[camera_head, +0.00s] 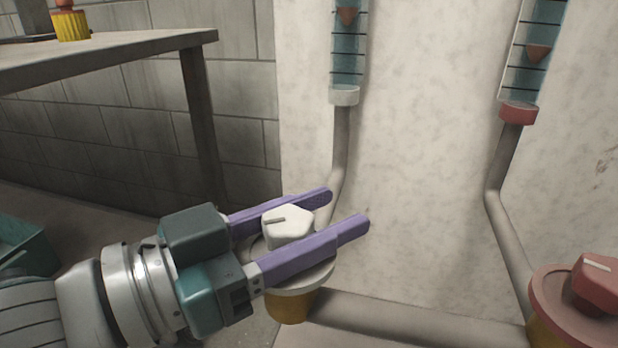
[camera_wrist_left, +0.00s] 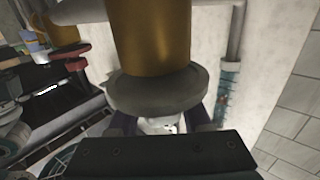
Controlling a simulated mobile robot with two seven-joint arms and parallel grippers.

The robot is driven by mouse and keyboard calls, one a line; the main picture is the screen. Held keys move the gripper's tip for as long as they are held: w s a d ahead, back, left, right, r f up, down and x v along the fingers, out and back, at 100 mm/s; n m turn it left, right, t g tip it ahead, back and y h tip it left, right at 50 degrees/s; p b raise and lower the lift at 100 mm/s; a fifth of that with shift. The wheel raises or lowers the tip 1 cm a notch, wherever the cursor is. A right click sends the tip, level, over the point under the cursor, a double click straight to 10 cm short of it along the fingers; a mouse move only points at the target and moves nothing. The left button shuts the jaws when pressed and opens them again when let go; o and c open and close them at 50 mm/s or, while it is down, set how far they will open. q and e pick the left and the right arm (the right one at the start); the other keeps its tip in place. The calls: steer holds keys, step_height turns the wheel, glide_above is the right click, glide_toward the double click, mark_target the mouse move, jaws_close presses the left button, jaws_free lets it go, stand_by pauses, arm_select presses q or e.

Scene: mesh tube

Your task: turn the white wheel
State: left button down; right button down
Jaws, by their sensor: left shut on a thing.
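The white wheel (camera_head: 288,224) is a small faceted knob with a dark line on its top. It sits on a pale round flange (camera_head: 305,284) above a brass-coloured body (camera_head: 290,307). My left gripper (camera_head: 348,208) has its two purple fingers on either side of the wheel, shut on it. In the left wrist view the wheel (camera_wrist_left: 160,125) shows partly, between the dark fingers and next to the grey flange (camera_wrist_left: 157,92). The brass body (camera_wrist_left: 150,40) stands out beyond it. My right gripper is not in view.
A red wheel (camera_head: 598,284) is at the lower right. A white-capped gauge tube (camera_head: 347,55) and a red-capped gauge tube (camera_head: 530,65) stand on the pale panel, with pipes below. A table (camera_head: 110,52) is at the upper left and a teal bin (camera_head: 25,247) at the left edge.

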arm_select(q)
steer(key=shift+w+a+n+t+y+p, duration=0.15)
steer(key=shift+n+t+y+p, duration=0.6)
steer(key=shift+n+t+y, duration=0.25)
steer(key=shift+w+a+n+t+y+p, duration=0.2)
steer(key=shift+n+t+y+p, duration=0.5)
steer(key=shift+n+t+y, duration=0.35)
steer(key=shift+w+a+n+t+y+p, duration=0.15)
steer(key=shift+n+t+y+p, duration=0.65)
steer(key=shift+t+y, duration=0.35)
steer(key=shift+c, duration=1.8)
jaws_free()
